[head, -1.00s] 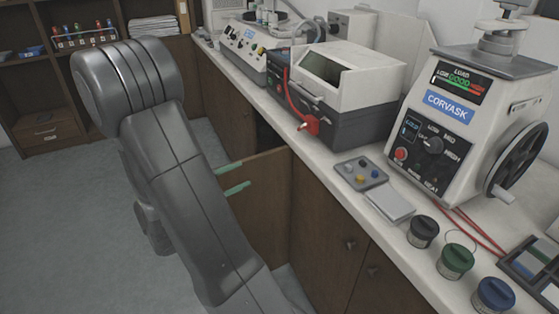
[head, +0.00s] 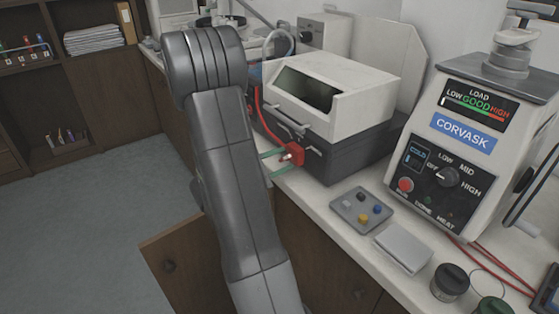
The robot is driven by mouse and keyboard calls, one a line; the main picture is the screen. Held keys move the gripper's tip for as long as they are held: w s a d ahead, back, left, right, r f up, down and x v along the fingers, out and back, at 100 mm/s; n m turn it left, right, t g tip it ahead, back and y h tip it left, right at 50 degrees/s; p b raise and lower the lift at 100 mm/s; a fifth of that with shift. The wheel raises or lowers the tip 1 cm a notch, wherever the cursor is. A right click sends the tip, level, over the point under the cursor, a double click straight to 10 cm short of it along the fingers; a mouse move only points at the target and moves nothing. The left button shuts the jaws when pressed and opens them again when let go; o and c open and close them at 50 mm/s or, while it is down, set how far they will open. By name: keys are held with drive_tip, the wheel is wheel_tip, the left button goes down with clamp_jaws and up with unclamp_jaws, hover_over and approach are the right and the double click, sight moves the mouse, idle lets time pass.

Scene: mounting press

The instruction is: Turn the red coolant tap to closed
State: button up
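The red coolant tap (head: 295,153) sits low on the front of the dark-based machine with a pale hood (head: 325,90), above the bench edge. A red hose (head: 258,110) runs up from it. My gripper (head: 284,160) reaches in from the left, and its two green fingers show apart, one above the other. Their tips are at the tap's left side, and a small pale part of the tap shows between them. I cannot tell whether they touch it. My arm hides the gripper's body.
A cupboard door (head: 187,265) stands open below the bench. A grey button pad (head: 346,216) and a pale flat block (head: 403,250) lie right of the tap. The Corvask press (head: 470,130) stands further right, with dark-lidded jars (head: 450,280) in front.

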clamp_jaws()
drive_tip(key=shift+n, duration=0.4)
drive_tip(key=n+p, duration=0.2)
drive_tip(key=n, duration=0.1)
drive_tip(key=shift+r+n, duration=0.1)
drive_tip(key=shift+n, duration=0.3)
drive_tip(key=n+p, duration=0.3)
drive_tip(key=n, duration=0.1)
drive_tip(key=shift+n, duration=0.3)
drive_tip(key=n+p, duration=0.3)
drive_tip(key=n, duration=0.1)
drive_tip(key=n+p, duration=0.3)
drive_tip(key=n, duration=0.1)
drive_tip(key=shift+n, duration=0.4)
